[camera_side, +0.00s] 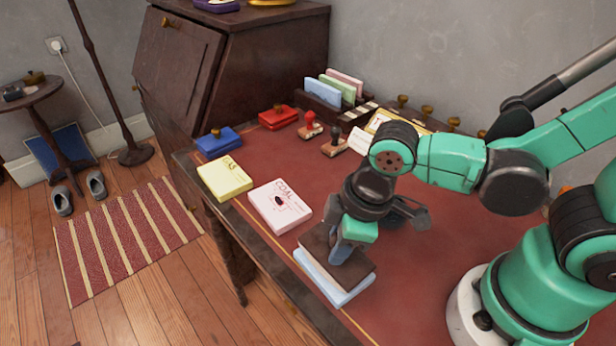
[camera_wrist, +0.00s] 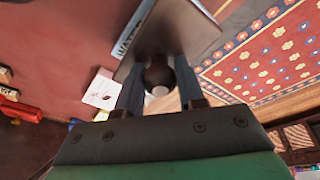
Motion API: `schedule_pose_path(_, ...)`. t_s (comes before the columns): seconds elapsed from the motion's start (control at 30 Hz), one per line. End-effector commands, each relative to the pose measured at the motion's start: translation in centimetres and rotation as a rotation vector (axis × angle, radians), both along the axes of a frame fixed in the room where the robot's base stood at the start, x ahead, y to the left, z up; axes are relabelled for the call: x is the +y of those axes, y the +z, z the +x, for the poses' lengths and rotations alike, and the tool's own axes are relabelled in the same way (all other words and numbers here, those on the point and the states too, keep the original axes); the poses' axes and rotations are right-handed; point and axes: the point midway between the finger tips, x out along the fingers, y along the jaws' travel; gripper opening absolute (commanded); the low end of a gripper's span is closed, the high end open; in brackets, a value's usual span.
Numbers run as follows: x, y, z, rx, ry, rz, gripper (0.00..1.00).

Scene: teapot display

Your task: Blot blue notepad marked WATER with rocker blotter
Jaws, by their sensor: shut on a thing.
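The blue notepad (camera_side: 318,281) lies near the front edge of the desk, mostly covered. Its edge with part of the WATER lettering shows in the wrist view (camera_wrist: 127,42). The rocker blotter (camera_side: 316,242), a dark brown board, sits over the notepad; I cannot tell whether they touch. In the wrist view the board (camera_wrist: 180,30) lies beyond my fingertips. My gripper (camera_side: 343,253) points down and is shut on the blotter's dark round knob (camera_wrist: 157,76). My fingers (camera_wrist: 160,92) stand either side of the knob in the wrist view.
A white-pink COAL notepad (camera_side: 280,206) and a yellow GAS notepad (camera_side: 225,178) lie left along the front edge. Blue (camera_side: 218,142) and red (camera_side: 278,117) ink pads, stamps (camera_side: 311,127) and a card rack (camera_side: 332,98) stand behind. The red desktop right of my gripper is clear.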

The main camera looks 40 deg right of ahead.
Motion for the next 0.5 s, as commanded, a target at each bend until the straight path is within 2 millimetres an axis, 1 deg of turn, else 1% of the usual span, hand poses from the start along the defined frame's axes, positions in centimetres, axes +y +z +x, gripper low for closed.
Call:
schedule_pose_path(0.1,-0.01,0.04,0.47,0.059,-0.003,-0.001,0.0)
schedule_pose_path(0.23,0.0,0.05,0.63,0.099,-0.002,0.001,0.0)
schedule_pose_path(0.5,0.0,0.05,0.62,0.106,0.0,0.0,0.0)
